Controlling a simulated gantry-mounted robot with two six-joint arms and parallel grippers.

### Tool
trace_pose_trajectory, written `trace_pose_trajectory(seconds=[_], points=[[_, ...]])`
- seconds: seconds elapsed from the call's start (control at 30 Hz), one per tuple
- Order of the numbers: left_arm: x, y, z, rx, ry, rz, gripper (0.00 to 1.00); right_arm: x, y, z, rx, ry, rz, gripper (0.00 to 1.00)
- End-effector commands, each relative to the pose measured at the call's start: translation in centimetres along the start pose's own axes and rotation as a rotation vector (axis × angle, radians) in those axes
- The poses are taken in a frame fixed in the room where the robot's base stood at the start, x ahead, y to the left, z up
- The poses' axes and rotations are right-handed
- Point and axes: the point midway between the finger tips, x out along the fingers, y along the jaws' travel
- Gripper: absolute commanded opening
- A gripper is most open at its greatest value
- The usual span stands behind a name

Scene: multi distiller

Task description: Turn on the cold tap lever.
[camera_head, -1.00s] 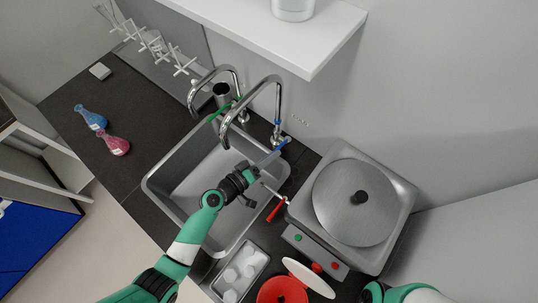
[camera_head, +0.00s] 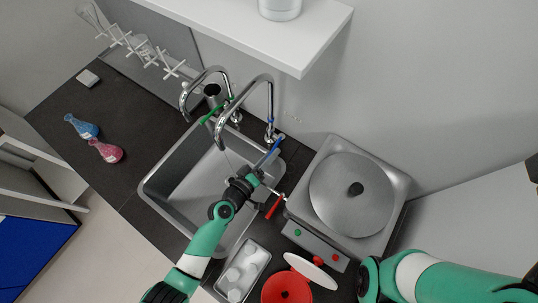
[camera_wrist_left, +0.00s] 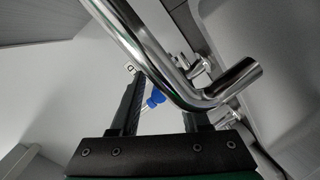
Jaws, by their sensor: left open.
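The cold tap is the right of two curved chrome taps (camera_head: 245,85) behind the sink, and its lever (camera_head: 276,142) is blue. The other tap has a green lever (camera_head: 208,117). My left gripper (camera_head: 257,174) is open over the sink's right side, close to the near end of the blue lever. In the left wrist view, the blue lever tip (camera_wrist_left: 155,98) shows between the two open fingers (camera_wrist_left: 162,90). I cannot tell if they touch it. A chrome spout (camera_wrist_left: 165,60) crosses close in front. My right gripper is out of the picture; only part of that arm shows.
The steel sink (camera_head: 160,185) lies below the taps. A red-handled tool (camera_head: 274,207) and a lidded steel device (camera_head: 350,195) stand to the right. A white shelf (camera_head: 240,38) overhangs at the back. Blue (camera_head: 82,127) and pink (camera_head: 106,151) flasks stand on the left counter.

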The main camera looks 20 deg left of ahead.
Motion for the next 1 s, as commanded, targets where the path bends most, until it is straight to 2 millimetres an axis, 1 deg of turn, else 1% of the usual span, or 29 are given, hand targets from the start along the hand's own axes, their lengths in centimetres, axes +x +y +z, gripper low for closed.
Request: trace_pose_trajectory(seconds=[0.07,0.17,0.27,0.5,0.63,0.77,0.97,1.0], points=[[-0.1,0.0,0.0,0.000,0.000,0.000,0.46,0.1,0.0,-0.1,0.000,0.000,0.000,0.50],[-1.0,0.0,-0.1,-0.001,0.000,-0.001,0.46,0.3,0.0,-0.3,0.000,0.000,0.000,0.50],[-2.9,0.1,-0.1,0.000,0.000,-0.002,0.46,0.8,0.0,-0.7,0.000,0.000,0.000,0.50],[-8.6,0.0,-0.1,-0.001,0.002,-0.002,0.46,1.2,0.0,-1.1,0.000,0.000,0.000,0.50],[-10.7,-0.1,0.0,-0.001,0.001,-0.002,0.46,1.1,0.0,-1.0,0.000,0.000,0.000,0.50],[-11.6,0.0,0.0,0.000,0.000,0.000,0.46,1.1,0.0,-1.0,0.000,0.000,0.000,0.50],[-11.6,0.0,0.0,0.000,0.000,0.000,0.46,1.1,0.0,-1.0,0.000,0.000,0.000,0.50],[-11.6,0.0,0.0,0.000,0.000,0.000,0.44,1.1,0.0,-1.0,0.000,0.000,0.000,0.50]])
